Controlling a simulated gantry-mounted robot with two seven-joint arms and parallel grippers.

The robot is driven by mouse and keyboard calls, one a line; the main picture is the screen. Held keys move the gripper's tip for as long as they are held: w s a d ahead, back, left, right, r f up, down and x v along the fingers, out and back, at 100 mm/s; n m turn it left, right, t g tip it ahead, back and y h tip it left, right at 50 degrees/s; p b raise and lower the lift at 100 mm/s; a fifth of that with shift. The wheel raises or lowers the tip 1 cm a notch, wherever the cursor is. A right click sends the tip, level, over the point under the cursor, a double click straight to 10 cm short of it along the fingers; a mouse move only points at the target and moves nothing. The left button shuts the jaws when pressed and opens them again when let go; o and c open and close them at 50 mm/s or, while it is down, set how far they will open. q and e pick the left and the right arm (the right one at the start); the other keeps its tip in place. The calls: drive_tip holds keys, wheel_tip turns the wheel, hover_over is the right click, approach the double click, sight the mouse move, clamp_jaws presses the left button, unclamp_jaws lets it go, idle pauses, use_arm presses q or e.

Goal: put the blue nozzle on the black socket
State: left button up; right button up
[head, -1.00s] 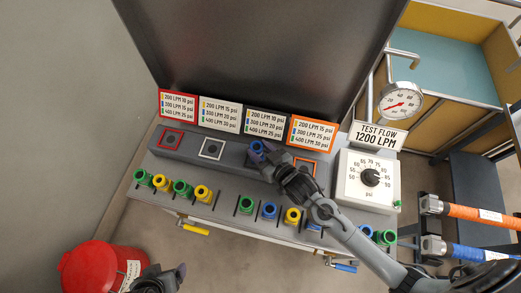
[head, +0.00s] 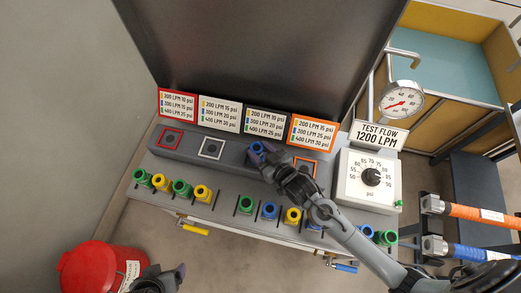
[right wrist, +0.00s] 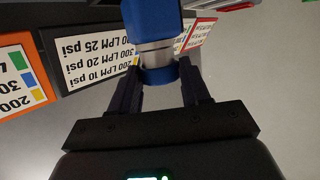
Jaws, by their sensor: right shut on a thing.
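My right gripper (head: 268,157) is shut on a blue nozzle (head: 257,147), over the grey socket block near the black label. In the right wrist view the blue nozzle (right wrist: 152,22), with a silver band, stands between the two dark fingers (right wrist: 160,92). The black socket is hidden behind the nozzle and gripper, so I cannot tell whether the nozzle touches it. The black label (head: 266,123) stands behind; it also shows in the right wrist view (right wrist: 95,62). My left gripper (head: 166,274) is empty at the bottom left, its fingers apart.
The red-framed socket (head: 170,138) and white-framed socket (head: 211,149) are bare to the left. The orange-framed socket (head: 306,166) is right of my gripper, partly covered. Several coloured nozzles stand along the front, including a green one (head: 246,204). A psi dial box (head: 368,180) stands right.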

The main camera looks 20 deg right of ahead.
drive_tip(key=shift+f, duration=0.15)
drive_tip(key=o, duration=1.2)
drive_tip(key=shift+o, duration=0.4)
drive_tip(key=shift+f, duration=0.1)
